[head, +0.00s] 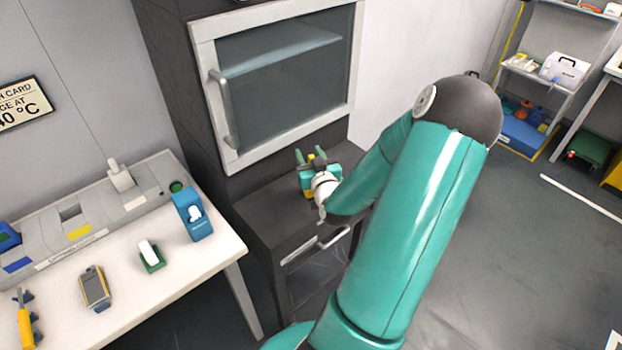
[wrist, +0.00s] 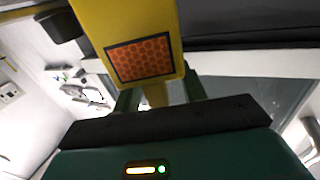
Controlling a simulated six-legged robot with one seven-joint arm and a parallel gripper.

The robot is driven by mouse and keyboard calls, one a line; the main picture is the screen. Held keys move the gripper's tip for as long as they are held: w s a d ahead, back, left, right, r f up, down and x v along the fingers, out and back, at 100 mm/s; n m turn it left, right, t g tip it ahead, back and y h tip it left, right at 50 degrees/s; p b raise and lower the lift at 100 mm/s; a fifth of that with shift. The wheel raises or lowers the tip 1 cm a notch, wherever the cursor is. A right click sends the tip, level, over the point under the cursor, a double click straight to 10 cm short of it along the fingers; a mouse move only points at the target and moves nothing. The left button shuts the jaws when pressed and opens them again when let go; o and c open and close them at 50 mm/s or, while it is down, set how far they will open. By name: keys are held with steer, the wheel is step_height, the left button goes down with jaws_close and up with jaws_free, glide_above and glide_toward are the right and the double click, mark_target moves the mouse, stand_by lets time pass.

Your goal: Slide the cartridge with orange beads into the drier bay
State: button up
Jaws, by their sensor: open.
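The cartridge with orange beads (wrist: 142,60) is yellow with a dark-framed window full of orange beads. It stands close in front of my gripper (wrist: 158,95) in the wrist view, its narrow lower part between the two green fingers. My gripper (head: 312,158) is open; in the head view it is over the dark ledge below the glass-fronted cabinet, with a small yellow part of the cartridge (head: 311,156) between its fingers. I cannot tell whether a finger touches it. No opening is clearly identifiable as the drier bay.
The glass-fronted cabinet (head: 217,145) rises behind the ledge (head: 262,217). At left, a white bench (head: 185,268) bears a grey panel (head: 95,225) with a square opening, a blue holder (head: 200,229), a green holder (head: 153,265) and a yellow-edged handheld device (head: 95,288).

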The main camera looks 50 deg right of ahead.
steer(key=shift+s+r, duration=0.1)
steer(key=shift+s, duration=0.1)
steer(key=c, duration=0.7)
steer(key=shift+w, duration=0.1)
jaws_close()
steer(key=shift+w+r, duration=0.1)
steer(key=shift+r, duration=0.05)
